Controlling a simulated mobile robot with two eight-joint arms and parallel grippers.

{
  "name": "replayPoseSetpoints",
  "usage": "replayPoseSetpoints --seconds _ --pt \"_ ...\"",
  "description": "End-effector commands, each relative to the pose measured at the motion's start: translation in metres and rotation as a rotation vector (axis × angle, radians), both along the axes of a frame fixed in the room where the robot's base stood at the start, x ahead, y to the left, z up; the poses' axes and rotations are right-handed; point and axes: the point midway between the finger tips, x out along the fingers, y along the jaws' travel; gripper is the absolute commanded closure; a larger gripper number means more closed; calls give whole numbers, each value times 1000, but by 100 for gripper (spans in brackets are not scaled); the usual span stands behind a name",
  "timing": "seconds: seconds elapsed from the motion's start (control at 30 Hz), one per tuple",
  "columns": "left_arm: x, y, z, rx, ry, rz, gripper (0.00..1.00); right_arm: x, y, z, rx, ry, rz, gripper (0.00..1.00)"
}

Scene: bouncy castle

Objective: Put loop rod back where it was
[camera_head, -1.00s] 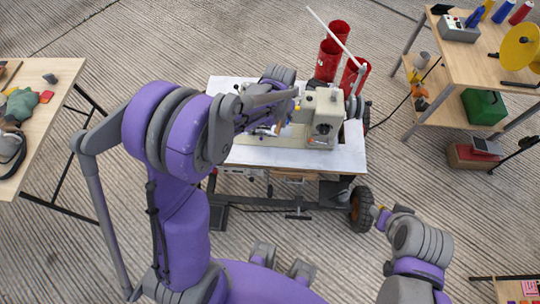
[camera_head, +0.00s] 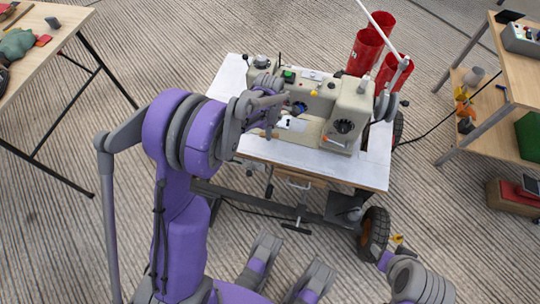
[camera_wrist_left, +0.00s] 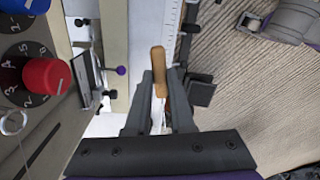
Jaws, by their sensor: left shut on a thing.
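A loop rod with a tan wooden handle (camera_wrist_left: 158,72) is gripped between the fingers of my left gripper (camera_wrist_left: 159,88) in the left wrist view. The handle points away from the wrist; the rest of the rod is mostly hidden between the fingers. The rod is too small to make out there. My right arm is at the lower right; its jaws are too unclear to judge.
Red cones (camera_head: 365,50) stand behind the machine, with a pale pole slanting above them. The cart has a black wheel (camera_head: 374,232). Wooden tables stand at left (camera_head: 50,38) and right (camera_head: 524,75). In the wrist view, a red knob (camera_wrist_left: 45,76) and a dial are at left.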

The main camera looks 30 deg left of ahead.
Motion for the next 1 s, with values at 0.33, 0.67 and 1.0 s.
replayPoseSetpoints --seconds 0.33,0.67,1.0 --pt "3 9 -55 -9 -5 196 100 4 0 -31 0 10 0 44" --pt "3 9 -90 -8 -6 192 100 5 0 -41 0 12 0 44" --pt "2 9 -120 -8 -6 192 100 7 0 -50 0 14 0 44"
